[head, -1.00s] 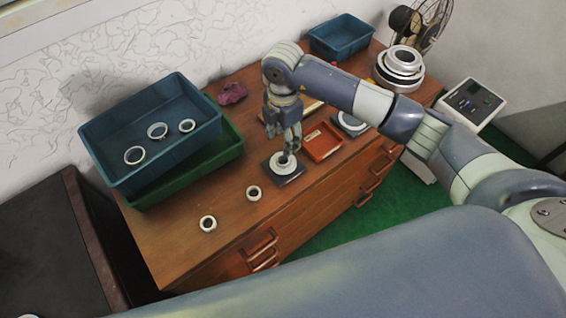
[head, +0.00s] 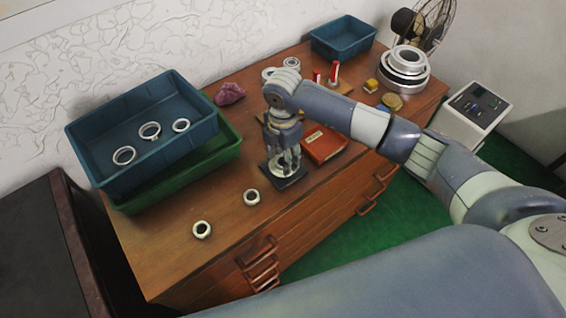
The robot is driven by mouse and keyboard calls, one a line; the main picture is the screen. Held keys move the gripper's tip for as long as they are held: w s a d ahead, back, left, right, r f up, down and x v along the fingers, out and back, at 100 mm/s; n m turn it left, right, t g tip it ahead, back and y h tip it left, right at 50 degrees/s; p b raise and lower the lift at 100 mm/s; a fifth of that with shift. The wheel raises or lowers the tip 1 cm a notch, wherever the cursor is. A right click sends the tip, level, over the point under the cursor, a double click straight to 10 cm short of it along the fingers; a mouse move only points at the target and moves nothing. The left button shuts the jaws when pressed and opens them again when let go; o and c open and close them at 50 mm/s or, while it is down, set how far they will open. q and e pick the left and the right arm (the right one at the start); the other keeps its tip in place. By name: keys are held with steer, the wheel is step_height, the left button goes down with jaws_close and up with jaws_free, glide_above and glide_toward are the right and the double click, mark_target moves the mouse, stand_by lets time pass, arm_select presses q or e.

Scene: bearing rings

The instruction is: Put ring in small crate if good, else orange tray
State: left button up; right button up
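My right gripper (head: 284,163) points down over a small dark square pad (head: 292,181) on the wooden dresser. A pale ring (head: 281,169) sits on the pad, partly hidden by the fingers; whether they grip it is unclear. The small blue crate (head: 342,44) stands at the back right of the dresser top. Two more rings, one (head: 251,197) and another (head: 202,230), lie on the wood at the front left. My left gripper is out of view.
A large blue crate (head: 85,150) with three rings inside rests tilted on a green crate (head: 225,155) at the left. A purple cloth (head: 229,93), red-topped items (head: 333,70), a yellow block (head: 371,86) and stacked metal rings (head: 403,70) stand farther back. A fan is behind.

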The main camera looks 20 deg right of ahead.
steer(key=c, duration=0.8)
steer(key=shift+r, duration=0.1)
steer(key=shift+r+p, duration=1.9)
steer(key=shift+r, duration=0.5)
